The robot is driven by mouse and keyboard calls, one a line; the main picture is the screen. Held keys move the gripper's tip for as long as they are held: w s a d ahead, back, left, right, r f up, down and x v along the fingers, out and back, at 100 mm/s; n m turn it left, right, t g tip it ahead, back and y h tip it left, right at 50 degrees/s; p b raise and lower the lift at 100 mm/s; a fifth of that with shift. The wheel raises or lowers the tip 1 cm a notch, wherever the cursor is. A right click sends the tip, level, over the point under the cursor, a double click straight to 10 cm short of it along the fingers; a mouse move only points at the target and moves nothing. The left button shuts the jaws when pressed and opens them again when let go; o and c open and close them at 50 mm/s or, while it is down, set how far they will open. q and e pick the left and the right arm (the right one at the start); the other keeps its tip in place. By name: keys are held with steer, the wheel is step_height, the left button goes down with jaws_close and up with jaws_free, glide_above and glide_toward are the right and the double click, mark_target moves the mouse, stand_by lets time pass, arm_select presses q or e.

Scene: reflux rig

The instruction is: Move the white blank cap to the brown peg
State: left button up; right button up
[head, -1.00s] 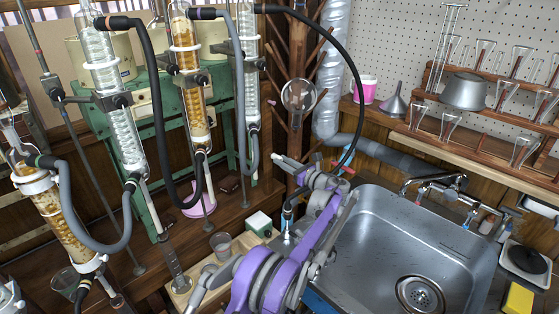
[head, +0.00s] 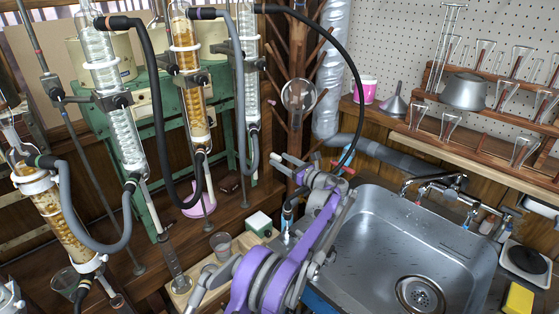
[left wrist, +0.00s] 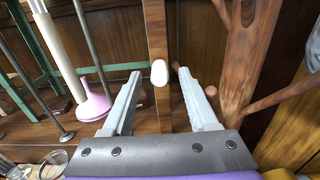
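The white blank cap (left wrist: 159,73) shows in the left wrist view as a small rounded white piece in front of an upright wooden board. My left gripper (left wrist: 158,105) is open, with one pale grey finger to the left of the cap and one to its right. The cap lies slightly beyond the fingertips, and neither finger visibly touches it. In the head view my left gripper (head: 288,160) is by the wooden rack left of the sink, seen small and partly hidden by its own arm. Several brown pegs, one of them end-on (left wrist: 212,91), show in the left wrist view; which one is meant I cannot tell. My right gripper is out of view.
The sink (head: 385,235) is right of my left arm. Glass condensers (head: 188,70) with dark hoses stand at the left, and one black hose (head: 345,60) arches over the rack. A pink funnel-shaped base (left wrist: 93,103) stands left of the gripper.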

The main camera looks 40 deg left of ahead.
arm_select(q)
steer(key=d, duration=1)
steer(key=shift+s+d, duration=0.4)
steer(key=shift+s, duration=0.05)
